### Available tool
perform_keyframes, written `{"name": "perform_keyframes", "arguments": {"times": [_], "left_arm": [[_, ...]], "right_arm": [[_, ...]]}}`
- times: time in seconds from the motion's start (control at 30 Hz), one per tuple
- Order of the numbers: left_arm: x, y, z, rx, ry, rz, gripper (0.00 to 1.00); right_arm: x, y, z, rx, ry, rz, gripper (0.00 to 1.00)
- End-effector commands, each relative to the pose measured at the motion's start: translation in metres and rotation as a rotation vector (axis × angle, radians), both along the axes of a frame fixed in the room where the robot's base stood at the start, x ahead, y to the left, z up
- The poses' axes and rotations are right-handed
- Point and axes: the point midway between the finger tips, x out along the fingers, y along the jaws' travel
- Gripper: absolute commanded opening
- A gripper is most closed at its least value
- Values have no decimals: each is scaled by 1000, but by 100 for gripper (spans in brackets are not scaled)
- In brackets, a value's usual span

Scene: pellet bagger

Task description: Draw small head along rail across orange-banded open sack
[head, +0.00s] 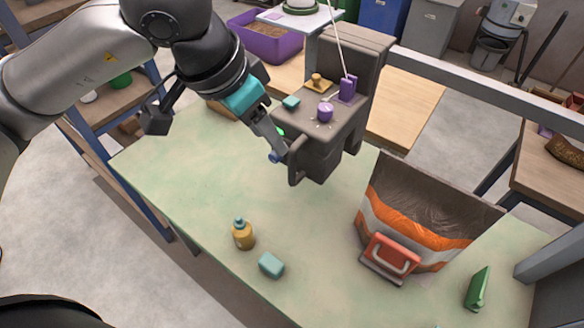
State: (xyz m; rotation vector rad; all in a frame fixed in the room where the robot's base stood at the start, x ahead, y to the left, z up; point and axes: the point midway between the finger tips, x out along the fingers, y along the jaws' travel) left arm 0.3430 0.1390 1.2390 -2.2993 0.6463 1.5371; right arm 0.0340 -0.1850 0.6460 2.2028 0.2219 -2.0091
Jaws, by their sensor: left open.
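The small head (322,130), a dark grey-brown box with a handle (296,162) on its near left side, sits at the left end of the grey rail (480,85). The orange-banded sack (415,225) stands open on the pale green table, to the right of the head, its dark mouth facing up. My left gripper (281,148) is open at the head's handle, its fingers pointing down beside it. Whether the fingers straddle or touch the handle I cannot tell. My right gripper is not in view.
A red block with a pale handle (390,258) stands against the sack's front. A yellow bottle (243,234), a teal block (271,265) and a green item (477,288) are on the table (190,185). Small items lie on top of the head. The table's left part is clear.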

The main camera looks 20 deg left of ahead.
Motion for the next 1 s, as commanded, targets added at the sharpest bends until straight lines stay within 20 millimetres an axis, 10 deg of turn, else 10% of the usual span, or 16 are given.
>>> {"name": "perform_keyframes", "arguments": {"times": [0.5,1.0], "left_arm": [[33,-22,-99,-3,6,3,50],[43,-27,-122,-3,1,2,50]], "right_arm": [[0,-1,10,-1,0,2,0],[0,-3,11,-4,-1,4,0]]}}
